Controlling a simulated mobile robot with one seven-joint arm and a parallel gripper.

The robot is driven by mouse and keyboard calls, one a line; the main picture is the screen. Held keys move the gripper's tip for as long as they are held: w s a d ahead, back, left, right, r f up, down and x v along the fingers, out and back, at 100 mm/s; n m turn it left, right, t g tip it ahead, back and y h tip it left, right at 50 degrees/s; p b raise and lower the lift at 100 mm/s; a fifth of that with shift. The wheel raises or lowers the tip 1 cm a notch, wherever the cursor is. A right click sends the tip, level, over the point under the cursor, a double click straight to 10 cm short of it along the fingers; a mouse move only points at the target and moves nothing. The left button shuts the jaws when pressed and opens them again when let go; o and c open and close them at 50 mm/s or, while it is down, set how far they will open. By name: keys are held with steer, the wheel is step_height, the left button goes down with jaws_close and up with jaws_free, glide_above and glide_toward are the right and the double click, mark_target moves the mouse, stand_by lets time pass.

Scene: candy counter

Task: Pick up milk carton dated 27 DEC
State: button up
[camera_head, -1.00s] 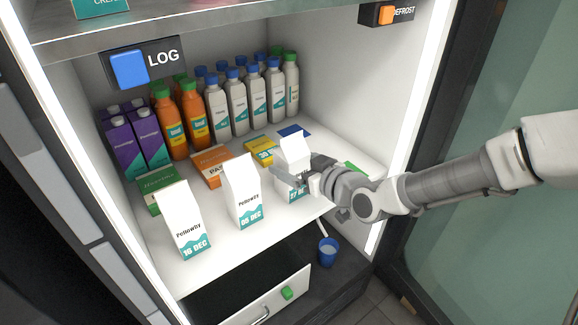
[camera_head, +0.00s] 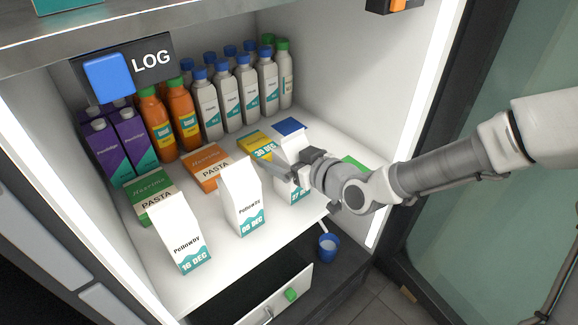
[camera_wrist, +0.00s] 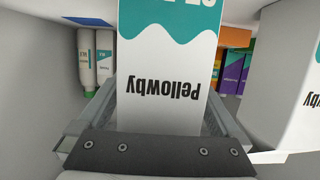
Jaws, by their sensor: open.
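The white Pellowby milk carton (camera_head: 293,146) stands upright at the right of the fridge shelf. Its lower front reads 27 and is partly hidden by my gripper. My gripper (camera_head: 289,172) is open at this carton, with its fingers reaching in from the right. In the wrist view the carton (camera_wrist: 165,70) appears upside down between the two open fingers (camera_wrist: 160,112), one on each side. Two similar cartons stand to the left on the shelf: one marked 16 DEC (camera_head: 180,235) and one that seems to read 05 DEC (camera_head: 241,200).
Pasta boxes (camera_head: 208,168) and a yellow box (camera_head: 258,147) lie behind the cartons. Bottles (camera_head: 205,100) and purple cartons (camera_head: 132,140) line the back. The fridge's lit right wall edge (camera_head: 410,130) is near my arm. Below are an open drawer (camera_head: 285,300) and a blue cup (camera_head: 328,247).

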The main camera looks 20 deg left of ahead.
jaws_close()
stand_by(0.4)
steer(key=shift+r, duration=0.15)
